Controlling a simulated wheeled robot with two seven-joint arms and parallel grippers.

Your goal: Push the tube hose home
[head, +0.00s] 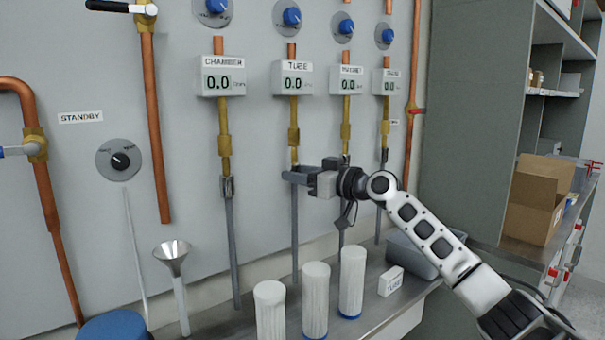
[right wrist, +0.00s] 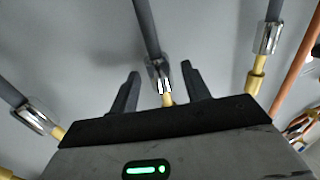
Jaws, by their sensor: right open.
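The tube hose (head: 295,235) is a grey hose hanging below the gauge labelled TUBE (head: 293,78) and its brass fitting (head: 293,135). My right gripper (head: 290,175) is at the hose's upper end, hiding the joint in the head view. In the right wrist view, the hose (right wrist: 147,30) ends in a shiny metal collar (right wrist: 158,72) at the brass fitting (right wrist: 167,99). The open fingers of my right gripper (right wrist: 160,70) stand either side of the collar, apart from it. How far the hose is seated, I cannot tell. My left gripper is not in view.
Similar hoses hang on both sides, including the CHAMBER hose (head: 232,240). White cylinders (head: 315,300), a metal funnel (head: 173,255) and a grey bin (head: 412,258) stand below. A cardboard box (head: 533,205) is on the right shelf unit.

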